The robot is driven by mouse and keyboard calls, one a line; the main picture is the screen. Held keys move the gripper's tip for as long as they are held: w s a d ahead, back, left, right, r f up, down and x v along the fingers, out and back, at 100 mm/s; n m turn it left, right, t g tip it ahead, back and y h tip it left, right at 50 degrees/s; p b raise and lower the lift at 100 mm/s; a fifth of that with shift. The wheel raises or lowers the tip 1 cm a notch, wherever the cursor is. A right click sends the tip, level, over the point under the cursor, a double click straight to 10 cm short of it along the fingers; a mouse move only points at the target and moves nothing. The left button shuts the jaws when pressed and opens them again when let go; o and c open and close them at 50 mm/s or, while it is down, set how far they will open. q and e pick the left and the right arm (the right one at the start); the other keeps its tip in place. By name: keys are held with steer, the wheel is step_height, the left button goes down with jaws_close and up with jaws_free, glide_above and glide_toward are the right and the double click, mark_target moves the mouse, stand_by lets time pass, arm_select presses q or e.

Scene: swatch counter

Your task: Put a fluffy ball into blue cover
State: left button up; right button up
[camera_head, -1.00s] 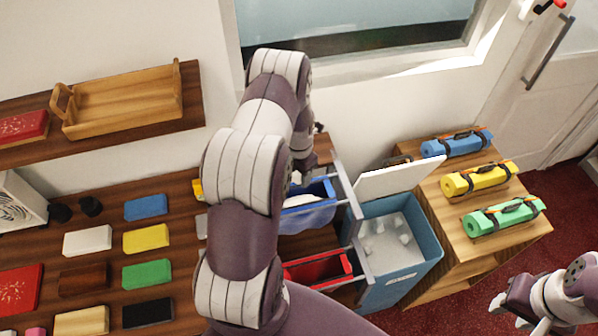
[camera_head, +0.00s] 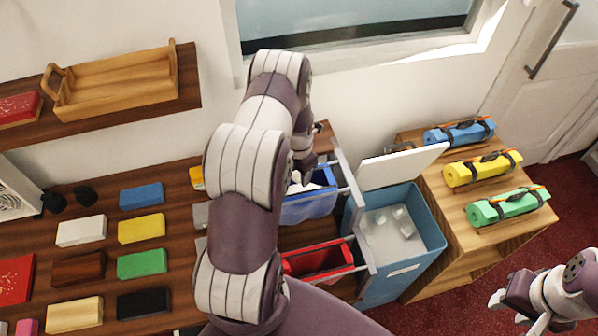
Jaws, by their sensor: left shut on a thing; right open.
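The blue cover (camera_head: 312,208) hangs open in a metal frame right of my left arm, partly hidden by that arm. My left gripper (camera_head: 302,174) is at the mouth of the blue cover, its fingers partly hidden by my own arm. It is shut on a white fluffy ball (camera_head: 298,187), which shows only in part at the cover's opening. I cannot tell how deep the ball sits. More white fluffy balls (camera_head: 402,214) lie in the blue bin (camera_head: 437,229). My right gripper (camera_head: 496,302) is open and empty over the red floor at lower right.
A red cover (camera_head: 318,259) hangs in a frame in front of the blue one. The bin's white lid (camera_head: 402,166) stands open. Rolled mats in blue (camera_head: 459,133), yellow (camera_head: 482,169) and green (camera_head: 508,207) lie on a wooden stand. Coloured blocks cover the counter at left.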

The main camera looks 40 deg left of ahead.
arm_select(q)
steer(key=shift+f, duration=0.2)
steer(key=o, duration=1.2)
step_height(320, 180, up, 6)
steer(key=p, duration=0.4)
steer(key=shift+r, duration=0.1)
stand_by(0.5)
